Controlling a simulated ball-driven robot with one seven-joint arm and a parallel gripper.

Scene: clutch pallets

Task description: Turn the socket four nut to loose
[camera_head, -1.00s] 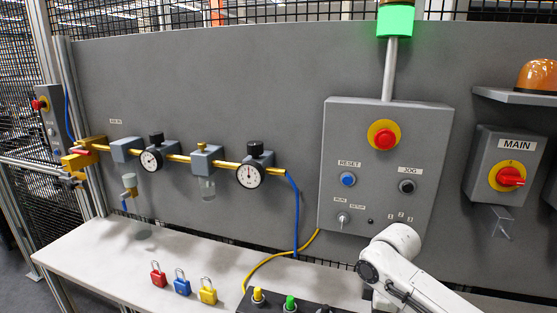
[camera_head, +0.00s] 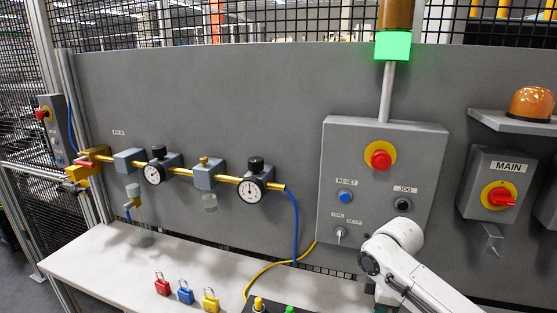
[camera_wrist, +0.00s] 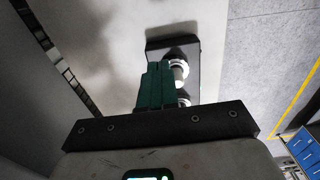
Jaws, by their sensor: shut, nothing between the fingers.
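In the wrist view my gripper (camera_wrist: 156,68) has its teal fingers together and empty. They reach over a dark block (camera_wrist: 160,44) on the pale bench. Two round metal fittings, one upper (camera_wrist: 180,68) and one lower (camera_wrist: 184,101), show just right of the fingers, partly hidden by them. I cannot tell whether the fingers touch a fitting, or which fitting is socket four. In the head view a dark box at the bottom edge carries a yellow connector (camera_head: 258,303) and a green one (camera_head: 290,310); the rest is cut off.
Red (camera_head: 162,286), blue (camera_head: 185,293) and yellow (camera_head: 210,301) padlocks stand on the bench (camera_head: 110,262). A control box (camera_head: 335,150) with a red button hangs on the grey panel above.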

